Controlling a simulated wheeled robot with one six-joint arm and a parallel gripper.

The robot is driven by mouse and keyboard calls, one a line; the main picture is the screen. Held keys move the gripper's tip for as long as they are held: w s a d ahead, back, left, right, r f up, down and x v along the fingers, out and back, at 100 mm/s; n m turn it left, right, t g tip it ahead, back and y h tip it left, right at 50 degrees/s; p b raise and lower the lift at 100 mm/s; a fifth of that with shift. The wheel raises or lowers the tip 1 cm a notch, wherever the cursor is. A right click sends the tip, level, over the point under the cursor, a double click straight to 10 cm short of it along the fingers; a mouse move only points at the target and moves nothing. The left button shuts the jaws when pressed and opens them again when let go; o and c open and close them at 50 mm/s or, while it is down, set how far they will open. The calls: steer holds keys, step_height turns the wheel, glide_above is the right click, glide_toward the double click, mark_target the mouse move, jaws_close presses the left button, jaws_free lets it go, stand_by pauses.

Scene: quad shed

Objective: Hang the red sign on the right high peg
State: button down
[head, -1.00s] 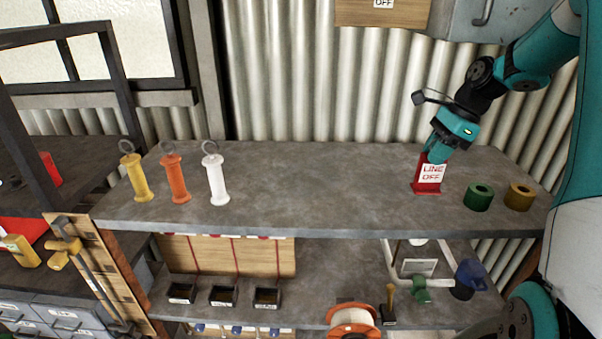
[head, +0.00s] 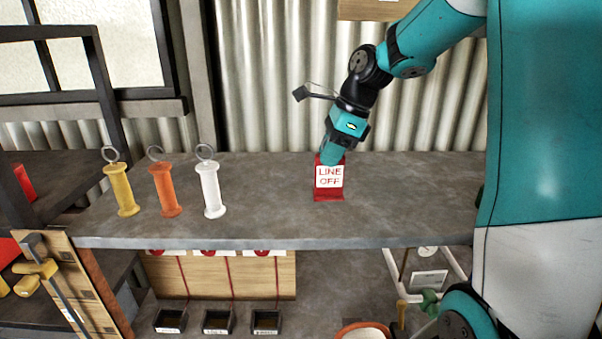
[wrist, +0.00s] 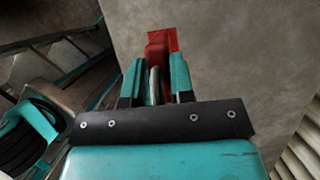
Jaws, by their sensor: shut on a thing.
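The red sign (head: 329,178) has a white plate reading "LINE OFF" and a red foot at its lower edge. It is upright in front of or above the grey shelf top; I cannot tell whether its foot touches the shelf. My gripper (head: 332,158) points down and is shut on the sign's upper part. In the wrist view the gripper (wrist: 154,85) has its fingers close together, with the red sign (wrist: 160,46) between and beyond them. The right high peg is not seen; only the bottom edge of a wooden board (head: 370,10) shows at the top.
Yellow (head: 122,190), orange (head: 165,188) and white (head: 210,190) handles with rings stand left on the shelf (head: 265,215). Below it is another wooden board (head: 215,275) with red cords and several black bins (head: 218,322). My arm blocks the right side. The shelf between white handle and sign is clear.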

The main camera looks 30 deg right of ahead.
mark_target(319, 154)
steer(key=shift+w+a, duration=0.25)
steer(key=shift+a, duration=0.1)
steer(key=shift+w+a+f+b, duration=0.1)
steer(key=shift+w+a+b, duration=0.3)
steer(key=shift+a+b, duration=0.25)
steer(key=b+x, duration=0.2)
steer(key=b, duration=0.1)
steer(key=shift+f, duration=0.2)
steer(key=shift+s+d+f+b, duration=0.1)
steer(key=shift+d+f+b, duration=0.1)
steer(key=shift+f+b, duration=0.15)
steer(key=shift+a, duration=0.1)
steer(key=shift+r, duration=0.1)
steer(key=c, duration=1)
jaws_free()
steer(key=shift+f, duration=0.2)
